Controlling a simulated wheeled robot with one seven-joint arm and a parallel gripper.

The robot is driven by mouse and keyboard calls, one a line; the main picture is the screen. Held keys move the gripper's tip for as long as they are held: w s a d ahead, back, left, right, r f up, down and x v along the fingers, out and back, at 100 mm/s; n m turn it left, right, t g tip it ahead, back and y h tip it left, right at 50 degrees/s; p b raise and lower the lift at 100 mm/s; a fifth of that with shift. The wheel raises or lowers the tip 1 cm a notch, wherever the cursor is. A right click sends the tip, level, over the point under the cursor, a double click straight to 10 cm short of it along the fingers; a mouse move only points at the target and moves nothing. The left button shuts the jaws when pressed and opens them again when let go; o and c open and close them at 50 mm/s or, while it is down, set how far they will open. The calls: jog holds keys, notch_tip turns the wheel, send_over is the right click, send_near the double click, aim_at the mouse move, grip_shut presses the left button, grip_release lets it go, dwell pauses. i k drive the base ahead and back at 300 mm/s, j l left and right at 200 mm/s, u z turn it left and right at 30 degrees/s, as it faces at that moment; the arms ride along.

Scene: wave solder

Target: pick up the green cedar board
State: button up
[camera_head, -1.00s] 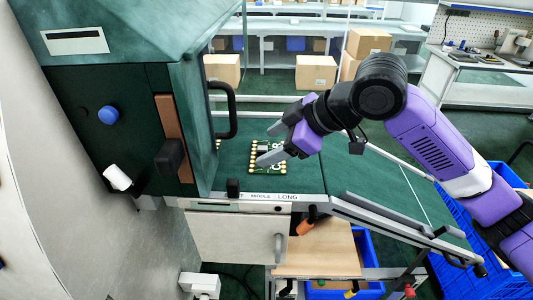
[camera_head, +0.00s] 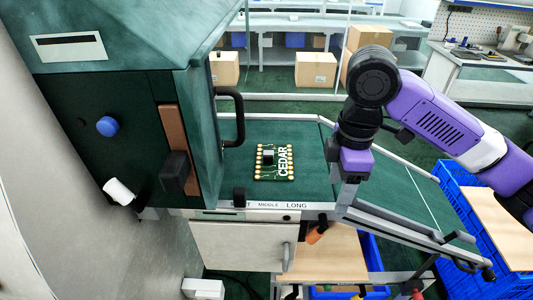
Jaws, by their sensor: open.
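The green cedar board (camera_head: 273,163) lies flat on the green surface (camera_head: 310,150) beside the machine's opening. It has gold pads along two edges, a dark chip and white CEDAR lettering, and is fully in view. My gripper (camera_head: 347,196) is to the right of the board, pointing down, apart from it and holding nothing that I can see. Its fingertips are small and partly overlap the rail in the picture, so their gap is hard to see.
The green machine (camera_head: 120,120) with a black handle (camera_head: 238,118) stands close on the board's left. A metal rail (camera_head: 400,222) slopes down at the right. A blue crate (camera_head: 465,215) stands beyond it. Cardboard boxes (camera_head: 315,70) are at the back.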

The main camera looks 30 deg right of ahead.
aim_at(274, 162)
jog(key=i, duration=0.85)
